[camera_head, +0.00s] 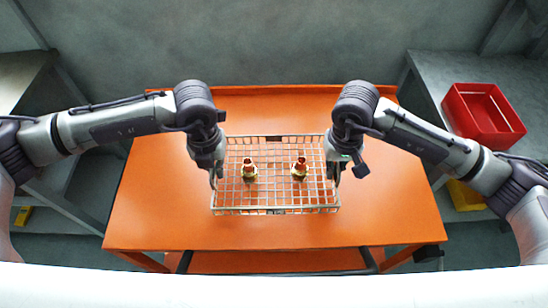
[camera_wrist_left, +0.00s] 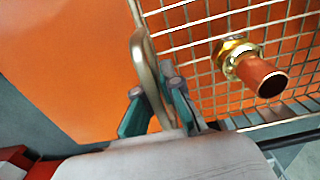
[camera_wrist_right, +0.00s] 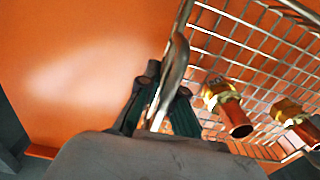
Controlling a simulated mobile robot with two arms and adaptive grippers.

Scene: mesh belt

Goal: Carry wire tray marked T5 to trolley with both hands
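The wire tray (camera_head: 268,205), a silver mesh basket, is level over the middle of the orange trolley top (camera_head: 390,215). I cannot tell whether it touches the top. Two copper-and-brass fittings stand inside, one at left (camera_head: 249,169) and one at right (camera_head: 299,168). No T5 mark is readable. My left gripper (camera_head: 215,178) is at the tray's left end, its fingers closed around the handle loop (camera_wrist_left: 139,50). My right gripper (camera_head: 335,172) is at the right end, its fingers closed around that handle (camera_wrist_right: 180,50). The fingertips are partly hidden in the head view.
A red bin (camera_head: 483,115) stands on the grey bench at right, with a yellow bin (camera_head: 464,195) below it. A grey shelf unit (camera_head: 22,75) is at left, with a small yellow item (camera_head: 23,215) low down. The orange top is bare around the tray.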

